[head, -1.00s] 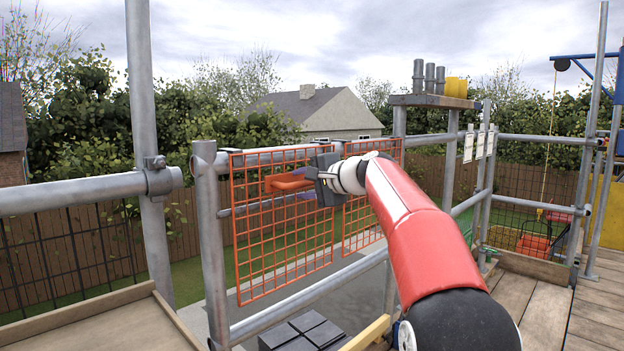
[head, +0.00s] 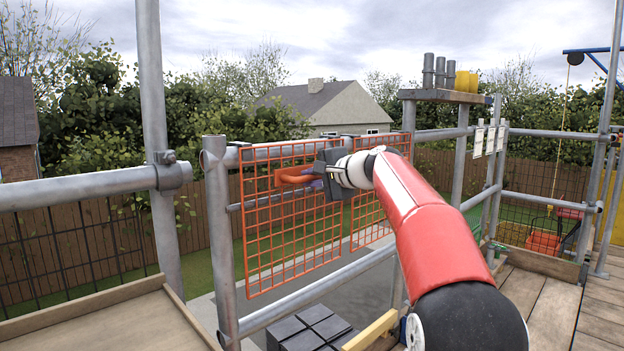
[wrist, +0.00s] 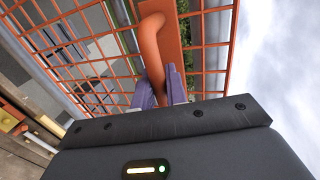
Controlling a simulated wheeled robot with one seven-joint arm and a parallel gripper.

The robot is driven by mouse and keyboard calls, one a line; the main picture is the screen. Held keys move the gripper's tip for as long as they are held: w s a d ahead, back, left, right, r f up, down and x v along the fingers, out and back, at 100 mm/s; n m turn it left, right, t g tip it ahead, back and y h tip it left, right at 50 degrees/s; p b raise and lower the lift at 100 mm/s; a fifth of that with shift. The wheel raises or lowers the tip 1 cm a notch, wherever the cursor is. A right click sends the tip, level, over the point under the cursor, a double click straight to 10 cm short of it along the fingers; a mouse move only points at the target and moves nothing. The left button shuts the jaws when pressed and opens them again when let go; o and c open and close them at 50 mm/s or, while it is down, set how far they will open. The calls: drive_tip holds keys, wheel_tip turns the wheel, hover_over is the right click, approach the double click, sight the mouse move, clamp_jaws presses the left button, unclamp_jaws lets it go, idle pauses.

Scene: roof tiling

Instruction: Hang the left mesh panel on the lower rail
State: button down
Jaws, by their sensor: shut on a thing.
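The left mesh panel (head: 282,246) is an orange wire grid standing upright in front of the scaffold rails. Its top edge is level with the top rail (head: 262,152); I cannot tell whether it rests on it. Its bottom edge is just above the lower rail (head: 285,311), apart from it in the picture. My gripper (head: 316,179) is shut on the panel's orange handle (head: 295,175). In the wrist view, the purple fingers (wrist: 160,92) close around the lower end of the handle (wrist: 152,48), with the mesh behind.
A second orange mesh panel (head: 369,222) hangs to the right, partly behind my arm. A grey post (head: 219,240) stands just left of the left panel. Dark blocks (head: 313,328) lie below. A shelf (head: 440,96) with tubes and yellow pieces stands at right.

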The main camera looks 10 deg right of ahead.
drive_tip(key=shift+r+p, duration=0.65)
drive_tip(key=shift+r, duration=1.8)
drive_tip(key=s+d+b, duration=0.5)
drive_tip(key=s, duration=0.3)
drive_tip(key=shift+s+d, duration=0.2)
drive_tip(key=shift+d, duration=0.05)
